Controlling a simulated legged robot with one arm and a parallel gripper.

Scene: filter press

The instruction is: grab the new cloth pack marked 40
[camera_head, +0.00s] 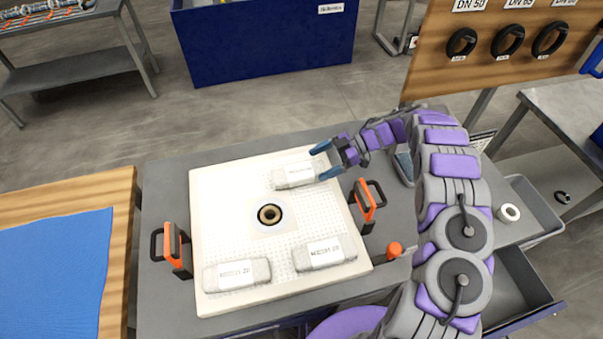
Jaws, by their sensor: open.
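Three whitish cloth packs lie on the white filter plate (215,200). The far pack (295,175) lies near the plate's back edge. The near-left pack (237,275) and the near-right pack (324,254) lie along its front part. Each has a printed label, too small to read surely; I cannot tell which says 40. My gripper (324,162) is open, with blue fingertips at the right end of the far pack. I cannot tell whether they touch it.
Orange-and-black handles stand left (173,248) and right (367,203) of the plate. An orange knob (394,249) is near its right edge. A blue cloth (55,275) lies on a wooden table at left. My arm covers the right of the bench.

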